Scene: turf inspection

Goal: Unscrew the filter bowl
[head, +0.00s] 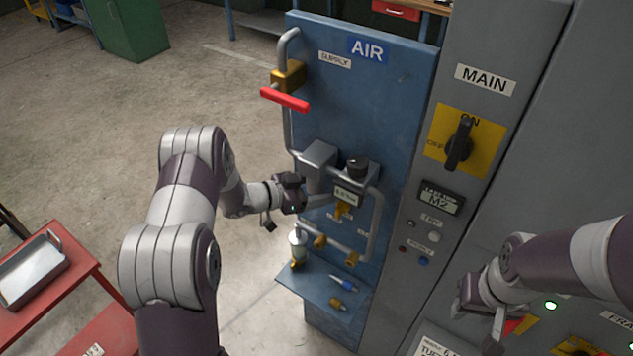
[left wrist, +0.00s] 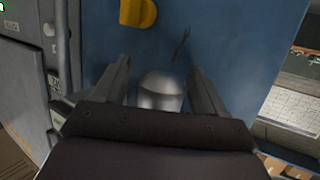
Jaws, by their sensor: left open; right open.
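The blue air panel (head: 400,85) carries a grey filter-regulator block (head: 319,158) with a black knob (head: 357,165). My left gripper (head: 318,201) is just below the block in the head view and hides what hangs there. In the left wrist view, a pale grey cylinder (left wrist: 161,92), probably the filter bowl, lies between the open fingers of my left gripper (left wrist: 159,70); I cannot tell whether they touch it. A clear bowl-like part with a brass end (head: 298,243) shows lower, by the shelf. My right gripper (head: 484,312) is open in front of the grey cabinet, its fingers partly unclear.
A small blue shelf (head: 312,290) holds small blue and brass parts. A red valve handle (head: 285,99) sticks out at the panel's upper left. The grey cabinet (head: 483,45) with a yellow-backed switch (head: 462,142) stands right. A red cart (head: 75,290) holds a metal tray (head: 35,275).

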